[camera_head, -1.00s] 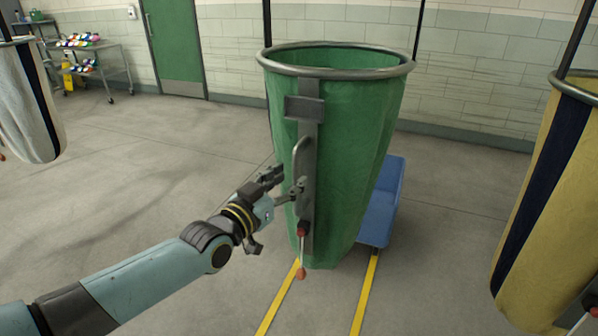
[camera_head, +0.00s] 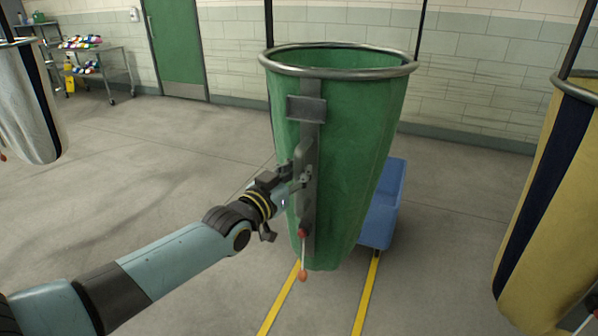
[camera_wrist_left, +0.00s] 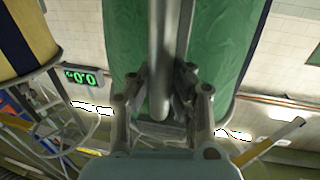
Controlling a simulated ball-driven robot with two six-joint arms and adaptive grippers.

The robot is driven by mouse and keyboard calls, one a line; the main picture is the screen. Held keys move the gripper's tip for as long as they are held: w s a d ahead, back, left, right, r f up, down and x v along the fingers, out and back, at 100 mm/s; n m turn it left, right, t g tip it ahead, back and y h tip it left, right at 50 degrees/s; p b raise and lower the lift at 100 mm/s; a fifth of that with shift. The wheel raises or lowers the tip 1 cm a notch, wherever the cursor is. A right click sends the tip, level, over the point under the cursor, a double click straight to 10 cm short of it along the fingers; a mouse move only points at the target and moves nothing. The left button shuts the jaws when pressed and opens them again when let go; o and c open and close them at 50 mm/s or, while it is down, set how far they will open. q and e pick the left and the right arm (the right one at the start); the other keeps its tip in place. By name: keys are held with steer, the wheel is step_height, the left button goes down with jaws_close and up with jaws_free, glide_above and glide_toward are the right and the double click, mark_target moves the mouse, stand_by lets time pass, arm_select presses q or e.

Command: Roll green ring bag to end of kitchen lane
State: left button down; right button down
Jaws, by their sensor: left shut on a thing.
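The green ring bag (camera_head: 358,165) hangs open-topped from a metal ring (camera_head: 345,72) in the middle of the head view. A grey strap runs down its front with an upright grey handle (camera_head: 305,155) and a red-tipped lever (camera_head: 303,258) below. My left gripper (camera_head: 297,182) is at the handle's lower part, shut on it. In the left wrist view, the fingers of the left gripper (camera_wrist_left: 161,88) stand on both sides of the grey handle bar (camera_wrist_left: 161,45), with green fabric (camera_wrist_left: 225,50) behind. My right gripper is not in view.
Two yellow floor lines (camera_head: 366,295) run below the bag. A blue bin (camera_head: 382,215) stands just behind it. A yellow bag (camera_head: 548,190) hangs at right, a white one (camera_head: 28,105) at left. A shelf cart (camera_head: 105,70) stands by the green door (camera_head: 175,45). Open floor lies left.

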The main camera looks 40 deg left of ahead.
arm_select(q)
steer(key=shift+w+f, duration=0.15)
steer(key=shift+f, duration=0.05)
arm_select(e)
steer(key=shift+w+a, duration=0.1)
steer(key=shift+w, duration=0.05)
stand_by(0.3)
